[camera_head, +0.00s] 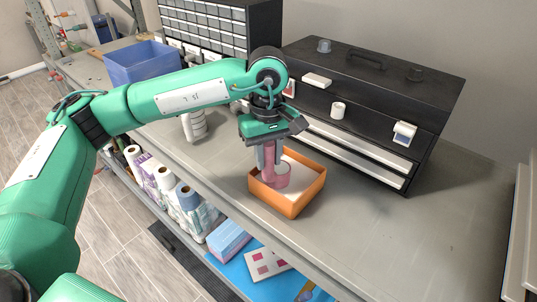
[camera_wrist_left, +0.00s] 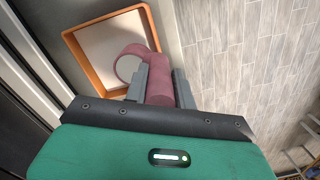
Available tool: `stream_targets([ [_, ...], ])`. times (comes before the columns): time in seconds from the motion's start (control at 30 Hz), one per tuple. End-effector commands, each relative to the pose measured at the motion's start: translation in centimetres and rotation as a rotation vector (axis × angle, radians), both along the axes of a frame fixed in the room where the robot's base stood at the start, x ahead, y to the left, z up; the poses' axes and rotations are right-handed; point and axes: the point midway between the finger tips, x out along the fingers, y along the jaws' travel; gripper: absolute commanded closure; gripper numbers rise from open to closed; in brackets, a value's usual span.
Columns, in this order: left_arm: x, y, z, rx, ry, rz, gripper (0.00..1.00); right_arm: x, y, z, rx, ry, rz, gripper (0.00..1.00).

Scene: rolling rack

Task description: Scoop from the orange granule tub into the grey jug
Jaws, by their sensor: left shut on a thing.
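The orange tub (camera_head: 290,208) stands on the grey shelf top, and a pale surface shows inside it. It also shows in the left wrist view (camera_wrist_left: 94,81). My left gripper (camera_head: 268,150) points down at the tub and is shut on the handle of a pink scoop (camera_head: 276,181). In the left wrist view the scoop's round cup (camera_wrist_left: 130,66) lies over the tub's inside. I cannot tell whether the cup touches the granules or holds any. I cannot make out a grey jug. My right gripper is not in view.
A black drawer cabinet (camera_head: 440,95) with small items on it stands behind the tub. A blue bin (camera_head: 140,64) and a white ribbed object (camera_head: 194,126) are to the left. Rolls and boxes fill the lower shelf. The shelf top is clear on the right.

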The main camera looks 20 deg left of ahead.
Motion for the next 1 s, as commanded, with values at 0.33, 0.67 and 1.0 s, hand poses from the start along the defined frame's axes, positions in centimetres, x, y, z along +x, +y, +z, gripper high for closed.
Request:
stream_targets([
  [0.33, 0.0, 0.0, 0.9, -0.001, -0.007, -0.001, 1.0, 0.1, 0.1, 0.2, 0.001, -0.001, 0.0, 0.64],
  [0.67, 0.0, 0.0, 3.2, -0.005, -0.025, -0.001, 1.0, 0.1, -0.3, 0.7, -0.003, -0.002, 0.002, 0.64],
  [1.0, 0.0, 0.0, 5.6, -0.009, -0.042, 0.0, 1.0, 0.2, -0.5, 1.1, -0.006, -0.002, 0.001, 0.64],
])
